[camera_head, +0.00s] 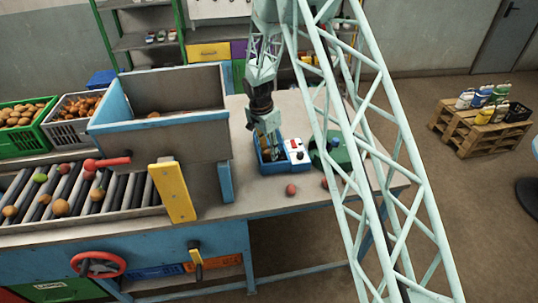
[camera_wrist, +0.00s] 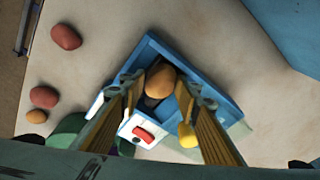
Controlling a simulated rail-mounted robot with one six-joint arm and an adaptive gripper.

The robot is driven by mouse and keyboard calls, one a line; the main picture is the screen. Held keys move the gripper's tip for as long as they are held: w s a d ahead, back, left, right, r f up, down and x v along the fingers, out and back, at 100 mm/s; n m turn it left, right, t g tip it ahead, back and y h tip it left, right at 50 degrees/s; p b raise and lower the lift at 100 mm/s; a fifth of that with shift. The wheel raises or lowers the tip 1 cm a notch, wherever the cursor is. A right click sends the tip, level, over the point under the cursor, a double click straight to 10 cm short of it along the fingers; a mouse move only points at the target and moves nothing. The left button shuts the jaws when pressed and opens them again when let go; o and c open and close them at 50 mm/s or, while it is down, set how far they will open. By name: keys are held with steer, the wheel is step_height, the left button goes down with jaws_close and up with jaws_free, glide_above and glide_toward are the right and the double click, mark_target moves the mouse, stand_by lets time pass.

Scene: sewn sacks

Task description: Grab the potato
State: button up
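A yellow-brown potato (camera_wrist: 160,80) lies in a small blue tray (camera_wrist: 222,108) that is part of a unit with a white panel (camera_wrist: 140,131) and red and yellow buttons. My gripper (camera_wrist: 157,90) is open, with its two ribbed fingers apart and the potato between or just beyond their tips; I cannot tell whether they touch it. In the head view my gripper (camera_head: 268,143) points down into the blue tray (camera_head: 272,169), and the potato there is mostly hidden by the fingers.
Reddish potatoes (camera_wrist: 66,37) lie loose on the table; one shows in the head view (camera_head: 291,189). A blue-edged hopper (camera_head: 160,130) and a roller conveyor (camera_head: 75,195) with several potatoes stand to the left. A green device (camera_head: 338,152) sits right of the tray.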

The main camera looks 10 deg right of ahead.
stand_by(0.5)
steer(key=c, duration=0.6)
steer(key=shift+o, duration=0.2)
steer(key=shift+r, duration=0.15)
steer(key=shift+s+r+b, duration=0.1)
steer(key=shift+r+b, duration=0.35)
steer(key=shift+r, duration=1.2)
steer(key=s+r+b, duration=0.1)
steer(key=s+b, duration=0.2)
steer(key=s, duration=1.2)
steer(key=shift+s+r, duration=0.2)
steer(key=shift+s, duration=0.2)
steer(key=shift+d, duration=0.1)
